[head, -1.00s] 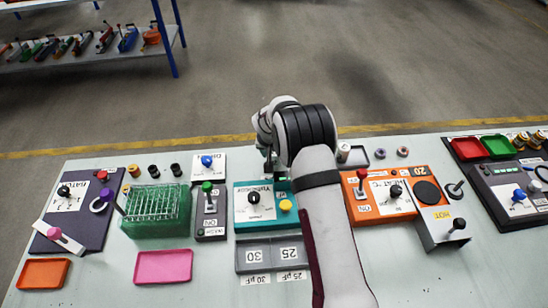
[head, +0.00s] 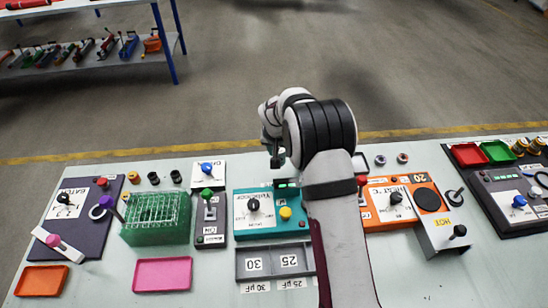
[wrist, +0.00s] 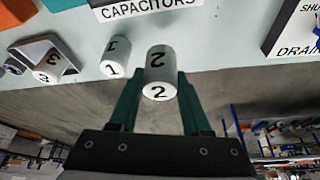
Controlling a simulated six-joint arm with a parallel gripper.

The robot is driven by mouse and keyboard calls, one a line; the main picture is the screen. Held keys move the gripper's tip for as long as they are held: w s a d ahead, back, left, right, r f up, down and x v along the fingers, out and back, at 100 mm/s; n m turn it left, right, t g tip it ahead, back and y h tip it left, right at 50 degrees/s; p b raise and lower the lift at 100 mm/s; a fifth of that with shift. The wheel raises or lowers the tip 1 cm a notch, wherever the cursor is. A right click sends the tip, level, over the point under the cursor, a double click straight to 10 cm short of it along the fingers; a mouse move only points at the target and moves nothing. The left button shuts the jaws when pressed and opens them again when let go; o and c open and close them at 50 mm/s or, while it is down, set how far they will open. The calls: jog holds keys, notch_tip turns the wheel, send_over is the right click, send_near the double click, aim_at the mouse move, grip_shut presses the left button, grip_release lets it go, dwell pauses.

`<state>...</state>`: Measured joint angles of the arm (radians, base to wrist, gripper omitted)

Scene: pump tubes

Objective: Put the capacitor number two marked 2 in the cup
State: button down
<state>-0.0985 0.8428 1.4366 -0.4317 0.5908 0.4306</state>
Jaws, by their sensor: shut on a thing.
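Capacitor number two (wrist: 158,75) is a white cylinder marked 2, between the two green fingers of my gripper (wrist: 158,88) in the wrist view. My gripper is shut on it. In the head view my gripper (head: 276,158) is behind the teal unit, and the capacitor is too small to make out there. Capacitor 1 (wrist: 115,58) stands just left of it in the wrist view. Capacitor 3 (wrist: 47,68) is farther left, at a small square dark-rimmed dish (wrist: 22,48). I cannot tell whether this dish is the cup. My arm hides part of the table.
The teal unit (head: 242,222) has a black knob and yellow button. A grey two-part tray (head: 245,275) marked 30 and 25 lies in front. A green rack (head: 150,235) stands left, and the orange heating unit (head: 385,218) is right of my arm. Capacitors label (wrist: 150,8) shows in the wrist view.

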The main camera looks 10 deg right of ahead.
jog(key=s+d+r, duration=0.7)
jog(key=d, duration=0.3)
jog(key=s+d+r, duration=0.1)
jog(key=s+d, duration=0.2)
jog(key=s, duration=0.4)
jog(key=s+d+r, duration=0.1)
jog(key=s+d, duration=0.2)
jog(key=s, duration=0.5)
jog(key=w+a+f, duration=0.4)
jog(key=a, duration=0.1)
jog(key=w+a+f, duration=0.2)
jog(key=w+a, duration=0.1)
jog(key=shift+a, duration=0.1)
jog(key=f, duration=0.3)
jog(key=shift+w+a+f, duration=0.15)
jog(key=shift+a+f, duration=0.05)
jog(key=shift+f, duration=0.45)
jog(key=shift+f, duration=0.1)
jog(key=shift+c, duration=1.8)
grip_release()
